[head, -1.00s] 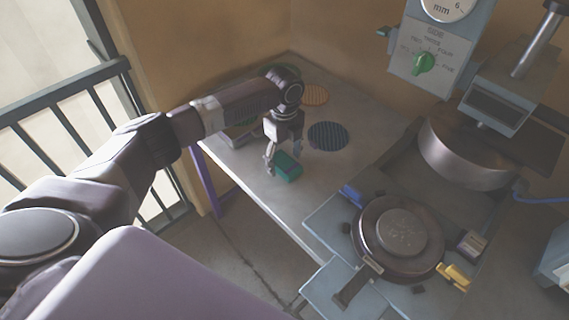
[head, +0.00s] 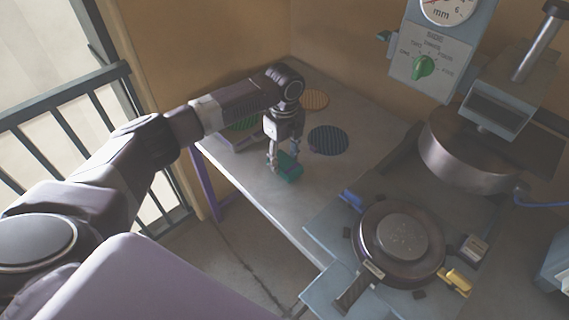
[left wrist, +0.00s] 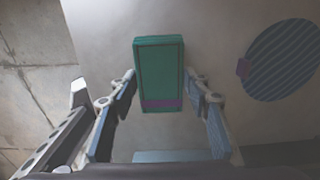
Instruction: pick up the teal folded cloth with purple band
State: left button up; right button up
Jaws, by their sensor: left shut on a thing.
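The teal folded cloth with a purple band (head: 291,170) is on the grey table near its front-left edge. In the left wrist view the cloth (left wrist: 159,72) stands upright in the picture, its purple band at the lower end. My left gripper (head: 285,163) points down over it and is shut on it. In the left wrist view its two fingers (left wrist: 160,78) lie along the cloth's left and right sides. Whether the cloth touches the table is hard to tell. My right gripper is not in view.
A railing (head: 70,118) stands at the left.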

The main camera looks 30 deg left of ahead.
aim_at(285, 162)
pick_arm(q)
notch_tip(285, 162, up, 18)
jog(key=b, duration=0.1)
jog(key=shift+b, duration=0.4)
jog(key=shift+r, duration=0.1)
